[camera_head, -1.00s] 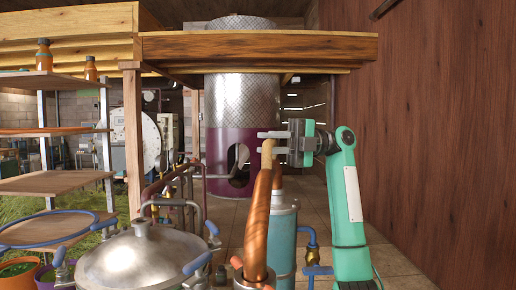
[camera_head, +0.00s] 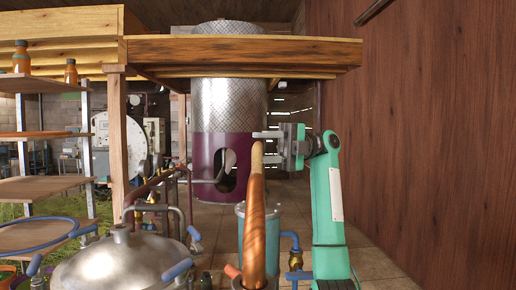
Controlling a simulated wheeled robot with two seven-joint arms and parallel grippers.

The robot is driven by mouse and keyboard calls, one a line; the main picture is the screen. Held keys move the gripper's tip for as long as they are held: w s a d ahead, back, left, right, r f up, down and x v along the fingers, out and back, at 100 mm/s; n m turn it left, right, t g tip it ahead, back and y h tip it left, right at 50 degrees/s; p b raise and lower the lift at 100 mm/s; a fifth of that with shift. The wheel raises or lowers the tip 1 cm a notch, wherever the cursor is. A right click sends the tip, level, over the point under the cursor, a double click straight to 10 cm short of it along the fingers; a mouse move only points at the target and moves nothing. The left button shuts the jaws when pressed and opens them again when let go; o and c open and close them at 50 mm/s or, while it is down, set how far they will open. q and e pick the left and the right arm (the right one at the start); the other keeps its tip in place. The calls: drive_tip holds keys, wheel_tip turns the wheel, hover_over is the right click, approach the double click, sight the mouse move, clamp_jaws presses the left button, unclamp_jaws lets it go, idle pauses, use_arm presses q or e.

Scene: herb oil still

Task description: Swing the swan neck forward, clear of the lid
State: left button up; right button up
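The swan neck (camera_head: 256,220) is a copper-coloured pipe rising from the bottom centre and narrowing to its top. It stands to the right of the lid (camera_head: 115,268), a silver dome with a knob at the lower left. No overlap of pipe and lid shows from here. My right gripper (camera_head: 264,145) is at the pipe's top, its two pale fingers pointing left, one above the other, with a gap between them. The pipe top covers part of the lower finger. Whether they touch is unclear. My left gripper is out of view.
A blue cylinder (camera_head: 284,228) stands behind the pipe, with a blue-handled brass valve (camera_head: 296,262) beside it. A wooden beam (camera_head: 240,50) crosses above. Shelves (camera_head: 40,187) stand at left, a plank wall (camera_head: 430,150) at right. Open tiled floor lies behind.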

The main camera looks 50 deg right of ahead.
drive_tip(key=shift+w, duration=0.1)
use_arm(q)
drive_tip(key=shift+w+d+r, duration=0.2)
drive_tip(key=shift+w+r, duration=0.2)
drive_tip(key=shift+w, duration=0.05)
use_arm(e)
drive_tip(key=v, duration=1.4)
drive_tip(key=shift+s+d, duration=0.15)
drive_tip(key=shift+s, duration=0.1)
